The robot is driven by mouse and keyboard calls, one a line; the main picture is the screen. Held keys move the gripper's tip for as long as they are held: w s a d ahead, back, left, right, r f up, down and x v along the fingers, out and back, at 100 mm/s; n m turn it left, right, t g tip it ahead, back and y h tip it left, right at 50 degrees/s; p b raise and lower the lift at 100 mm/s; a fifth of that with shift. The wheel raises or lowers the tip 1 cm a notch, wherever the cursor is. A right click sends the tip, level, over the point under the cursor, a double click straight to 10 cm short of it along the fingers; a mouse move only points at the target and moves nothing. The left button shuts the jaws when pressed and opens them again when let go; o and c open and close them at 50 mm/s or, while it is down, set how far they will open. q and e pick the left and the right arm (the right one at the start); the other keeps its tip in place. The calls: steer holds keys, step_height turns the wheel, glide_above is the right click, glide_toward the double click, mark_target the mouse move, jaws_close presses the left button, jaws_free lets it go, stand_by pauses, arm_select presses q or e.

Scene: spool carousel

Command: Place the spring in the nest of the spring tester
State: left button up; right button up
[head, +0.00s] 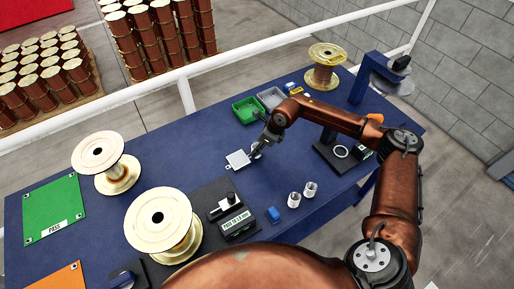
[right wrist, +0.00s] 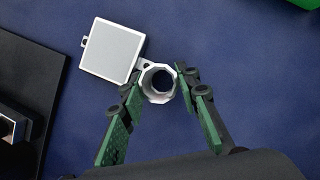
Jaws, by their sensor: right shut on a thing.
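My right gripper (head: 259,150) is low over the blue table. In the right wrist view its two green-padded fingers (right wrist: 158,86) are shut on a silver ring-shaped piece (right wrist: 157,72), which looks like the spring seen end-on. A square silver plate (head: 237,159) lies just beside it, and shows at upper left in the right wrist view (right wrist: 110,50). I cannot tell whether plate and ring touch. A black-based device with a pale ring (head: 341,152) stands to the right, partly behind my arm. I cannot tell whether it is the spring tester. My left gripper is out of view.
Two silver coil-like cylinders (head: 302,193) and a blue block (head: 273,214) stand in front. Green (head: 248,110) and grey (head: 270,98) bins lie behind the gripper. Large spools (head: 160,220) stand left.

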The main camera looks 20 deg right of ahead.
steer(key=o, duration=1.1)
steer(key=shift+f, duration=0.1)
steer(key=shift+o, duration=0.3)
